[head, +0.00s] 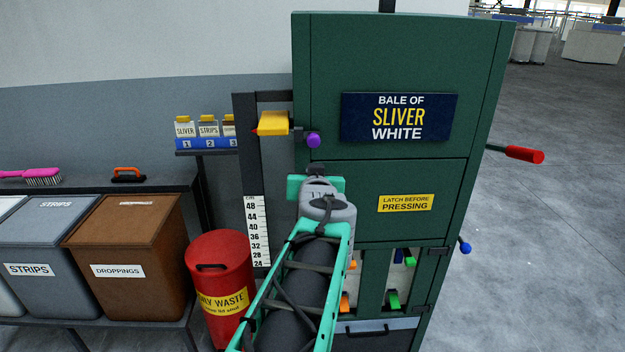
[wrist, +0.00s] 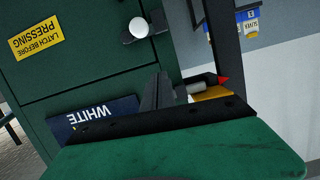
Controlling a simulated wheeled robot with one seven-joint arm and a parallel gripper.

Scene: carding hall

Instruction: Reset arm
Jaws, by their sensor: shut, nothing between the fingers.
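My gripper (head: 316,184) is in front of the green bale press (head: 400,60) in the head view, with my arm reaching up from the bottom centre. My wrist hides most of its fingers there. In the wrist view my gripper (wrist: 158,80) shows two dark fingers together, shut and empty, pointing toward the press front. I cannot tell whether the fingers touch the press. A pale round knob (wrist: 138,27) is above them in the wrist view. The yellow block (head: 273,123) with a red pointer and the purple knob (head: 313,139) are just above my gripper in the head view.
A red waste bin (head: 220,258), a brown droppings bin (head: 125,245) and grey strips bins (head: 40,235) stand left of the press. A red-tipped lever (head: 524,154) and blue knob (head: 464,246) stick out right. The floor (head: 560,240) at right is clear.

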